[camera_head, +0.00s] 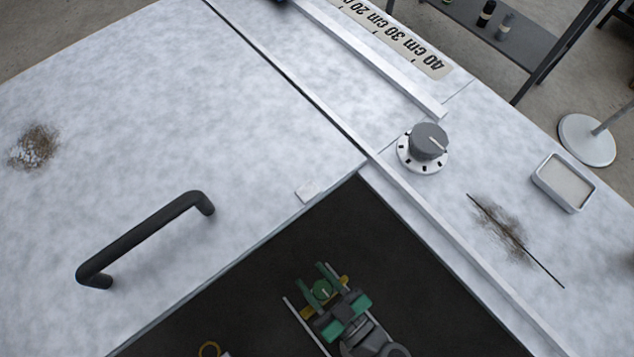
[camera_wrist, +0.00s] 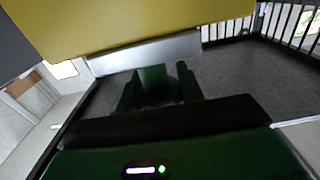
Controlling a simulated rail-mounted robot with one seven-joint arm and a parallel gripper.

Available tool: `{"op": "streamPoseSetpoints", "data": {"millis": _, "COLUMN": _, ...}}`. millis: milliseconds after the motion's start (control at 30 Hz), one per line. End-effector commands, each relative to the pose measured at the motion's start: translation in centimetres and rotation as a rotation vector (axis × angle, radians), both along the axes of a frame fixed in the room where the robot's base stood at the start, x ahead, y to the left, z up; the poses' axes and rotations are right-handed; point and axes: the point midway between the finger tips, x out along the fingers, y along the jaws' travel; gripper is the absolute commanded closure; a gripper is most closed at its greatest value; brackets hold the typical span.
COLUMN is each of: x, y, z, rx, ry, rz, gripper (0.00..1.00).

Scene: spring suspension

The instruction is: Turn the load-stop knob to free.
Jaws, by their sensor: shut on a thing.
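My gripper (camera_head: 320,286) is low over the dark opening at the bottom of the head view. It is shut on a small round green knob (camera_head: 319,291) with a pale mark, set by yellow parts (camera_head: 309,312). In the wrist view the green piece (camera_wrist: 153,82) sits between the dark fingers, below a pale metal strip (camera_wrist: 150,50) and a large yellow block (camera_wrist: 140,22). A larger grey knob (camera_head: 428,141) with a white pointer stands on a white dial with black ticks, well apart from my gripper. I cannot read any label marking free.
A black bar handle (camera_head: 145,238) stands on the pale panel at left. A rail (camera_head: 370,55) and centimetre scale (camera_head: 405,45) lie at the top. A shallow white tray (camera_head: 564,183) and a thin dark rod (camera_head: 515,240) lie at right.

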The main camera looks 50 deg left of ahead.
Motion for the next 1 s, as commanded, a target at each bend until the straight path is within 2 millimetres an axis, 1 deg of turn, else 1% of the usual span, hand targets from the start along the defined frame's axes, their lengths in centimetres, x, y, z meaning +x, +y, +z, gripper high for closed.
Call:
{"op": "streamPoseSetpoints", "data": {"millis": 300, "x": -0.03, "y": 0.05, "z": 0.15, "rx": 0.003, "ry": 0.0, "rz": 0.003, "gripper": 0.86}}
{"op": "streamPoseSetpoints", "data": {"millis": 333, "x": -0.03, "y": 0.04, "z": 0.15, "rx": 0.003, "ry": 0.0, "rz": 0.003, "gripper": 0.59}}
{"op": "streamPoseSetpoints", "data": {"millis": 400, "x": -0.03, "y": 0.03, "z": 0.12, "rx": 0.002, "ry": 0.0, "rz": 0.002, "gripper": 0.45}}
{"op": "streamPoseSetpoints", "data": {"millis": 433, "x": -0.02, "y": 0.03, "z": 0.11, "rx": 0.002, "ry": 0.0, "rz": 0.002, "gripper": 0.41}}
{"op": "streamPoseSetpoints", "data": {"millis": 1000, "x": 0.0, "y": -0.02, "z": -0.01, "rx": 0.0, "ry": 0.0, "rz": 0.0, "gripper": 0.41}}
